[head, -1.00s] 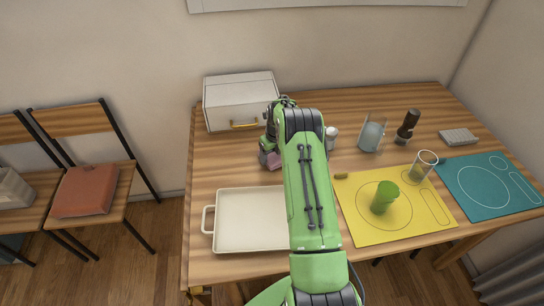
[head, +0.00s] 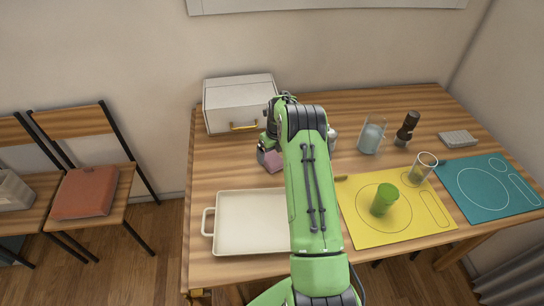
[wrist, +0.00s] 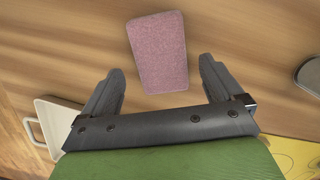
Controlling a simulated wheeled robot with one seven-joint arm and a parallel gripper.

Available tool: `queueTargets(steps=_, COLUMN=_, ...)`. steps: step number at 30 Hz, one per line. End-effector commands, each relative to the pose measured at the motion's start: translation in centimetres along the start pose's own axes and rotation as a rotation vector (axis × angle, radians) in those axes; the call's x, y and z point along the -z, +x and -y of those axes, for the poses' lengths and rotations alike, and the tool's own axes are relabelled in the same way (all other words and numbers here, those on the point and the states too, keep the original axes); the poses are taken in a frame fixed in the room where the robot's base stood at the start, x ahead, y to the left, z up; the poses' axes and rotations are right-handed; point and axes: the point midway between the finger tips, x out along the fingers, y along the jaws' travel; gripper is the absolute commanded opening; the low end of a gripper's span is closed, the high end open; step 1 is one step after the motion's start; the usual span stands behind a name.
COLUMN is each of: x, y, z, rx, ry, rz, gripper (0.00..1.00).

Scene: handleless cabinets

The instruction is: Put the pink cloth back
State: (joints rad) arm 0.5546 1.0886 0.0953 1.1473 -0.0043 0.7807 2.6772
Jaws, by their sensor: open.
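The pink cloth (wrist: 158,52) is a flat, rounded rectangle lying on the wooden table. In the wrist view it lies ahead of my gripper (wrist: 160,72), with its near end between the two dark fingers and a gap on each side. My gripper is open and holds nothing. In the head view the cloth (head: 273,162) shows as a small pink patch left of my green arm. The arm and wrist hide part of it and most of the gripper there.
A cream tray (head: 250,246) stands at the front left, and a white case (head: 240,88) at the back left. A yellow mat (head: 362,236) with a green cup (head: 384,199) lies right of my arm. A glass (head: 371,136) and a teal mat (head: 463,206) are farther right.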

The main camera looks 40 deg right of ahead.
Motion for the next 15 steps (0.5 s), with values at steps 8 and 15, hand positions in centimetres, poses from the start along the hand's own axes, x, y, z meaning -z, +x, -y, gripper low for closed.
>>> queueTargets(steps=8, x=-0.1, y=-7.5, z=0.1, rx=0.001, ry=0.0, rz=0.002, gripper=0.94)
queueTargets(steps=15, x=-0.2, y=-10.9, z=-1.0, rx=0.009, ry=-0.088, rz=0.008, gripper=0.94)
